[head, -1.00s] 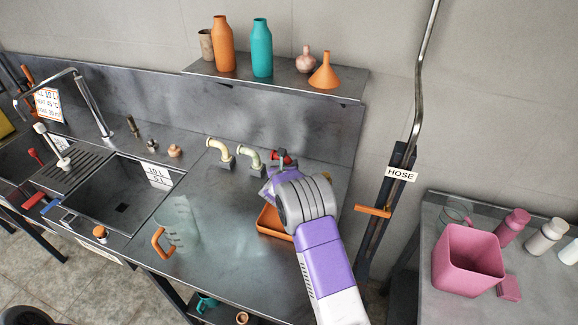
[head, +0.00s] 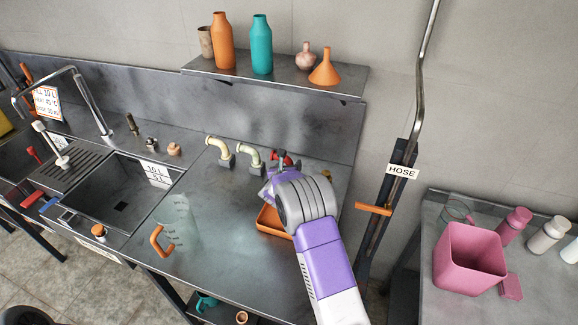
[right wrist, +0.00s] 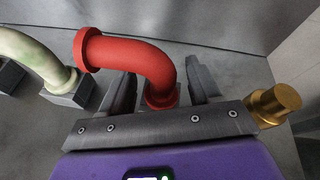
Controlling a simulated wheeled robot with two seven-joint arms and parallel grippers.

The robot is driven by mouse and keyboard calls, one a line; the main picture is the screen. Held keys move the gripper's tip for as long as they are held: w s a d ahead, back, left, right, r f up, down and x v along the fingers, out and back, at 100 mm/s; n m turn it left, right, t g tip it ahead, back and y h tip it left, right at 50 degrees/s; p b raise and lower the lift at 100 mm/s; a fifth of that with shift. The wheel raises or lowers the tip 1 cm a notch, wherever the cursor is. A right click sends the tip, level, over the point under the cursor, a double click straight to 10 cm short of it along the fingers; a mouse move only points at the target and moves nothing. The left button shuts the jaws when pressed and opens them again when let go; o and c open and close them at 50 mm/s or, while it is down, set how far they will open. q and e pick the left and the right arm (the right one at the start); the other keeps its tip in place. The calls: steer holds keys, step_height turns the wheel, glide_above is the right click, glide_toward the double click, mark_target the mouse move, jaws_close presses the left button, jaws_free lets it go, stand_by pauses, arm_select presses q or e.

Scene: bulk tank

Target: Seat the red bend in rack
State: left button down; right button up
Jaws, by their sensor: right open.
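The red bend (head: 279,158) is at the back of the steel counter, partly hidden by my right arm. In the right wrist view the red bend (right wrist: 135,55) arches left, its flanged mouth free. Its lower end goes down at a small grey block of the rack (right wrist: 170,98); how deep it sits is hidden. My right gripper (right wrist: 165,85) is open, with one finger on each side of this lower end; gaps show on both sides. Two cream bends (head: 218,146) (head: 250,156) stand in grey blocks to the left. My left gripper is not in view.
An orange tray (head: 266,221) lies under my right forearm. A brass fitting (right wrist: 275,105) stands close right of the gripper. A clear jug with an orange handle (head: 178,220) is at the front. The back wall is close behind the bends.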

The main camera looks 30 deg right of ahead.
steer(key=v, duration=0.6)
steer(key=shift+s+a+r+p, duration=0.15)
steer(key=shift+s+a+p, duration=0.05)
steer(key=shift+a+p, duration=0.1)
steer(key=shift+s+a, duration=0.1)
steer(key=shift+s, duration=0.05)
